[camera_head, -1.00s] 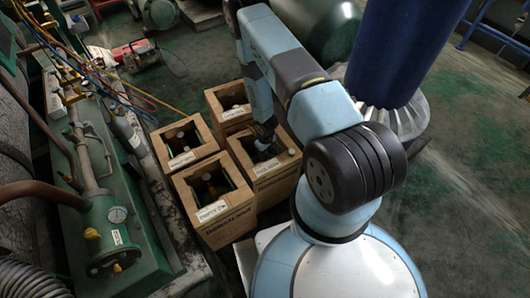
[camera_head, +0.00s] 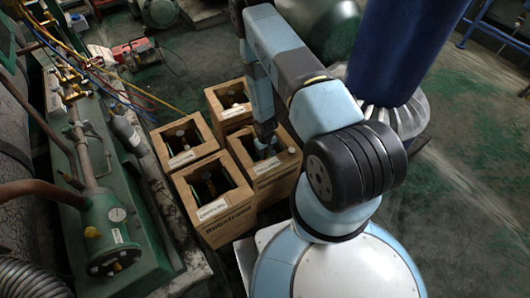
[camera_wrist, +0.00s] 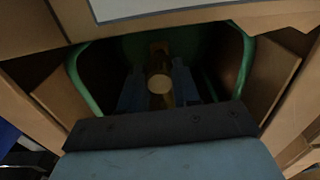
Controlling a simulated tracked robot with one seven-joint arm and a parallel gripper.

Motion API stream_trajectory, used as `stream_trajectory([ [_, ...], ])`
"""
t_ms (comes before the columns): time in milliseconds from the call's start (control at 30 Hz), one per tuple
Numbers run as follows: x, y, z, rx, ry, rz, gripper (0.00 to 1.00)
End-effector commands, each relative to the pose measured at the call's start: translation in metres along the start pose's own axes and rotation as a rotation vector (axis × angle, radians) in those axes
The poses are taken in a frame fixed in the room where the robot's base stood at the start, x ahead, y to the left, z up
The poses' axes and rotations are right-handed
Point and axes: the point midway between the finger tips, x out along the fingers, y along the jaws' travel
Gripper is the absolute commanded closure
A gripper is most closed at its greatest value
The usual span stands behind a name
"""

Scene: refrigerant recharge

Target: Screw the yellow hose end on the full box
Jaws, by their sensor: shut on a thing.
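My gripper (camera_head: 265,142) reaches down into the right-hand box (camera_head: 276,185), whose label is too small to read surely. In the wrist view, my gripper's two blue fingers (camera_wrist: 158,86) are shut on a brass fitting with a round pale end (camera_wrist: 160,84), inside the box opening with a green inner rim (camera_wrist: 84,92). I cannot tell whether this fitting is the hose end or a valve part. The yellow hose (camera_head: 152,97) runs from the manifold toward the boxes; its far end is hidden.
The front box (camera_head: 222,222) has a label that seems to begin "EMPTY". Other boxes stand at left (camera_head: 176,142) and behind (camera_head: 218,105). Green machinery (camera_head: 115,225) lines the left side. Open floor (camera_head: 460,190) lies to the right.

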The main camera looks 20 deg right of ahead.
Motion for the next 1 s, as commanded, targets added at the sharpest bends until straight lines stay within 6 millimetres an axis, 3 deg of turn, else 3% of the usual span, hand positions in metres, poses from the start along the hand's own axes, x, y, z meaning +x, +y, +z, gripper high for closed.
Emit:
stream_trajectory([
  [367, 0.0002, 0.0004, -0.0001, 0.059, 0.000, 0.001, 0.98],
  [667, 0.0007, 0.0006, -0.0003, 0.345, 0.001, 0.005, 0.98],
  [1000, 0.0009, 0.0005, -0.0003, 0.386, 0.001, 0.005, 0.98],
])
